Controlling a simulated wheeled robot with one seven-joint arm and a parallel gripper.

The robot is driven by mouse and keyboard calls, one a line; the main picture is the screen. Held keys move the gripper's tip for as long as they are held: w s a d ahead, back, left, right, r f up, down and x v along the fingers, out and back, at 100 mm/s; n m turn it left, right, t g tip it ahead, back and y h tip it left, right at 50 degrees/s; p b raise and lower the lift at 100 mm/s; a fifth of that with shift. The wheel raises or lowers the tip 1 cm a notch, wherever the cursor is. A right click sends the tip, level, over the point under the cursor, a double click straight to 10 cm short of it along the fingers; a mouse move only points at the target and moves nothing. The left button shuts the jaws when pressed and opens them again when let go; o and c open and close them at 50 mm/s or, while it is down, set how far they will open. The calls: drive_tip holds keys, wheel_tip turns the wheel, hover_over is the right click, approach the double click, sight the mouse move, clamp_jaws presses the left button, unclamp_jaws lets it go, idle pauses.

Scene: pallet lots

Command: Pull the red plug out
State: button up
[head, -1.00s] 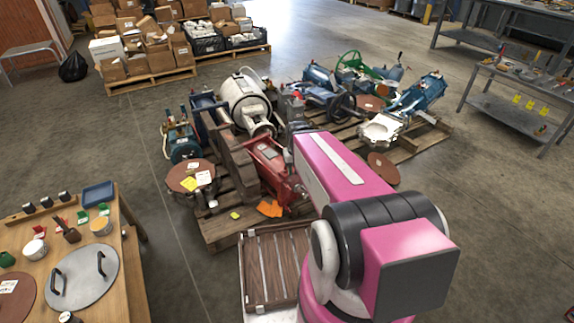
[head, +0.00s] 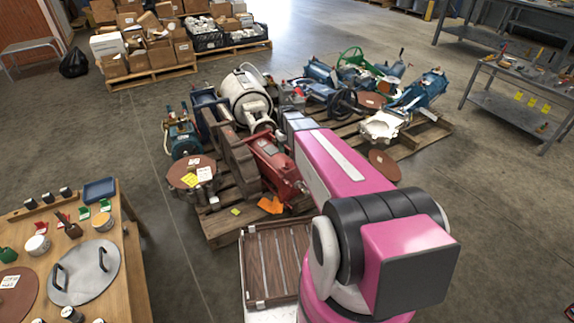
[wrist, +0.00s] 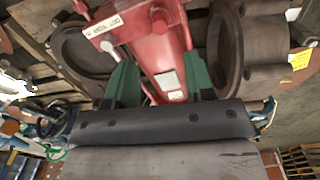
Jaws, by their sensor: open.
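A red machine (head: 271,160) lies on the wooden pallet (head: 232,226) in front of me; its red body (wrist: 165,60) also fills the middle of the wrist view. A small round red knob (wrist: 159,19), which may be the red plug, stands out from it near the top of the wrist view, beside a white label. My gripper (wrist: 160,72) has two green fingers, apart, with the red body seen between them and nothing held. The knob lies beyond the fingertips in the picture. I cannot tell if the fingers touch the machine. In the head view my arm hides the gripper.
Brown round flanges (wrist: 228,50) flank the red body. A rusty disc (head: 192,172) with tags and a cream motor (head: 247,95) stand close by on the pallet. A wooden table (head: 125,262) is at left, a grey workbench (head: 510,105) at right.

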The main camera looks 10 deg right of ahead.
sight(287, 161)
drive_tip(key=shift+f, duration=4.5)
clamp_jaws()
drive_tip(key=shift+r, duration=0.15)
drive_tip(key=shift+r, duration=2.85)
